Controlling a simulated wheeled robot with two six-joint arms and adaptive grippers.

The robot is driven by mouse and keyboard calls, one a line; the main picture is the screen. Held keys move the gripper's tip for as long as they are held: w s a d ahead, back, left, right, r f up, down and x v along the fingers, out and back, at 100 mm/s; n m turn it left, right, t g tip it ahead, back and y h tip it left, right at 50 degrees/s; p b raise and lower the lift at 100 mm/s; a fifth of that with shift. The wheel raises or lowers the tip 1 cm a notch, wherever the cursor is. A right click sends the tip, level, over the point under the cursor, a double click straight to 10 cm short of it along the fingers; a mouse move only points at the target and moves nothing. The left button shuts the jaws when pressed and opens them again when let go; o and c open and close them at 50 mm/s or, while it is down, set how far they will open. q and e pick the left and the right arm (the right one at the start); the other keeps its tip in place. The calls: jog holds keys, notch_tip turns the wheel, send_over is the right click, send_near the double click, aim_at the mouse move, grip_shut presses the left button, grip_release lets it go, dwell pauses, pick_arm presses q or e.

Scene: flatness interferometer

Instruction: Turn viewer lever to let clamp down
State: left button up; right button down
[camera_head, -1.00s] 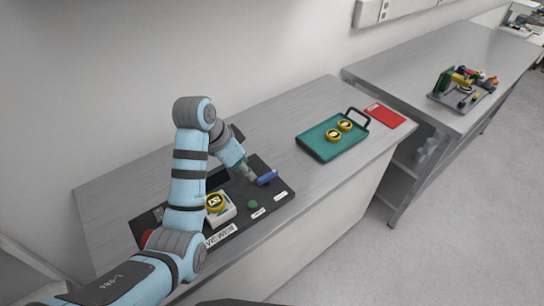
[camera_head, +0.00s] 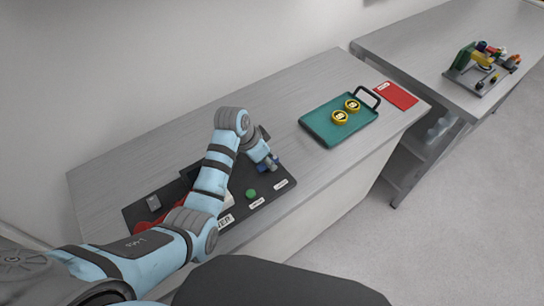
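The black interferometer base (camera_head: 140,213) sits on the left part of the grey bench. The blue viewer lever (camera_head: 270,164) is at its far right corner, and only part of it shows. My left gripper (camera_head: 266,161) is right at the lever, pointing down and to the right. It is too small and overlapped to tell whether its fingers are open or closed on the lever. My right gripper is not in view.
A green button (camera_head: 251,193) and white labels (camera_head: 281,184) lie along the base's front edge. A teal tray (camera_head: 318,127) holds two yellow round pieces (camera_head: 339,117). A red card (camera_head: 396,96) lies beside it. Bench space between base and tray is clear.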

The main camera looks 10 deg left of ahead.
pick_arm(q)
jog(key=shift+w+f, duration=0.15)
jog(key=shift+w, duration=0.15)
jog(key=shift+s+r, duration=0.25)
jog(key=shift+s, duration=0.05)
jog(key=c, duration=0.3)
jog(key=shift+s+d+r, duration=0.1)
jog(key=shift+s+r, duration=0.1)
jog(key=shift+s, duration=0.2)
grip_shut()
jog(key=shift+f, duration=0.1)
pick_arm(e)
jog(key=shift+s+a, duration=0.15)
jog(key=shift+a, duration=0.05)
